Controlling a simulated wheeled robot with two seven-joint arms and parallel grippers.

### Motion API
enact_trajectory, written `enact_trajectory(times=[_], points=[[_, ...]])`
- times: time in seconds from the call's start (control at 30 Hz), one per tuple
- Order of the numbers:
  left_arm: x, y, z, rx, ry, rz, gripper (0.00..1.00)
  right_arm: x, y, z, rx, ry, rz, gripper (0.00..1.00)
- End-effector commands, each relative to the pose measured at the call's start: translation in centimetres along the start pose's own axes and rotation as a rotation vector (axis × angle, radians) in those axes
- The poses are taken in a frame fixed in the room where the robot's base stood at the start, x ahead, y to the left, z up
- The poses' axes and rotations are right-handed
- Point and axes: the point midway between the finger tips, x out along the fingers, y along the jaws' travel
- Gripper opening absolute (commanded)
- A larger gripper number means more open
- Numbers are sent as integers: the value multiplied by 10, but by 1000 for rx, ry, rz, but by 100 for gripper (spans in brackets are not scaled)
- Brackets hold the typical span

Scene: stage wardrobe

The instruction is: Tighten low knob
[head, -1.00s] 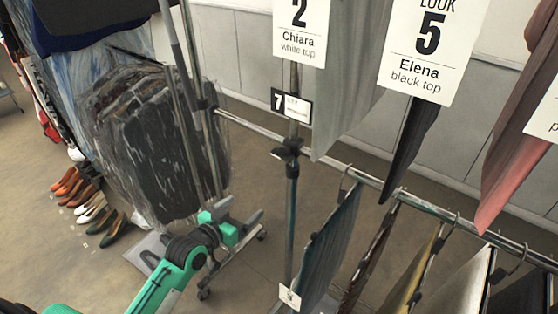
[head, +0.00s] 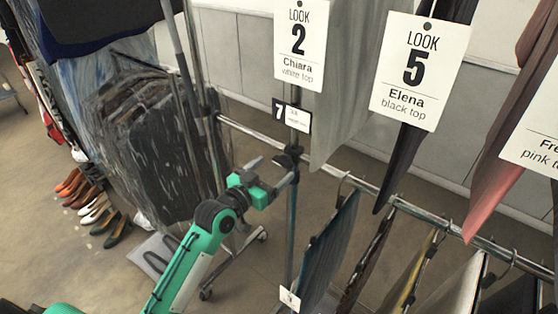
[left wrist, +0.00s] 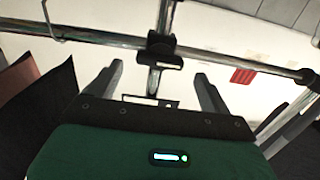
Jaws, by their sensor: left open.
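A black knob with its clamp (head: 288,156) sits on the upright metal post, near where the horizontal rail meets it. It also shows in the left wrist view (left wrist: 161,46), ahead of my fingers and roughly centred between them. My left gripper (head: 277,169) is open, just below and left of the knob in the head view. In the left wrist view its two dark fingers (left wrist: 159,70) are spread with nothing held between them. Whether they touch the knob I cannot tell. My right gripper is not in view.
Garments hang on the rail (head: 415,208) to the right, with a Look 2 card (head: 300,70) and a Look 5 card (head: 420,100) above. A plastic-covered garment rack (head: 150,150) stands left. Several shoes (head: 95,212) lie on the floor.

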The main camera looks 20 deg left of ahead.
Motion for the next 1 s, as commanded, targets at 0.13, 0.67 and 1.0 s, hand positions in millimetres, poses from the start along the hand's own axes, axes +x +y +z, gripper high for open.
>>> enact_trajectory(times=[0.13, 0.67, 1.0], points=[[22, 0, -2, -1, 1, 0, 82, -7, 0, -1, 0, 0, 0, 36], [35, 0, 0, 0, 0, 0, 72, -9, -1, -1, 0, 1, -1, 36], [35, 0, 0, 4, 0, 0, 37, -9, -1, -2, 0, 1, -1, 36]])
